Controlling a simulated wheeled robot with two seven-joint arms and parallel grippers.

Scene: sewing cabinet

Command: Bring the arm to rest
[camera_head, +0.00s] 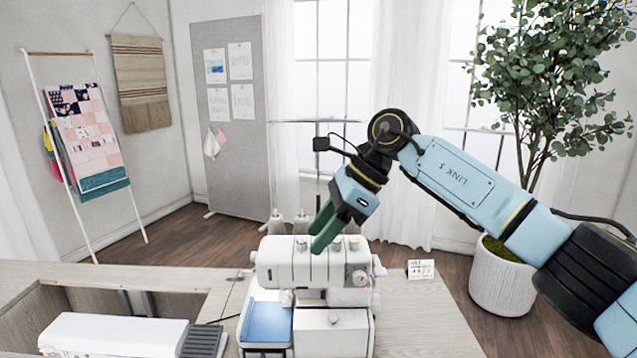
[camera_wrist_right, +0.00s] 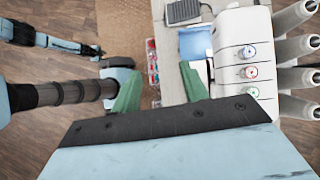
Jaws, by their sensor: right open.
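My right gripper (camera_head: 322,229) hangs over the top of the white serger (camera_head: 320,265), coming in from the right on my blue arm. Its green fingers point down and to the left. They are parted and nothing shows between them. In the right wrist view the two green fingers (camera_wrist_right: 160,88) stand apart, with the serger (camera_wrist_right: 243,65) to their right. In the head view the fingers overlap the serger's top, and I cannot tell the exact gap.
A white machine (camera_head: 115,335) sits in the cabinet recess at the left. Thread cones (camera_head: 277,222) stand behind the serger. A small card (camera_head: 420,269) stands on the cabinet top (camera_head: 425,315), which is otherwise clear at the right. A potted plant (camera_head: 502,285) stands behind my right arm.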

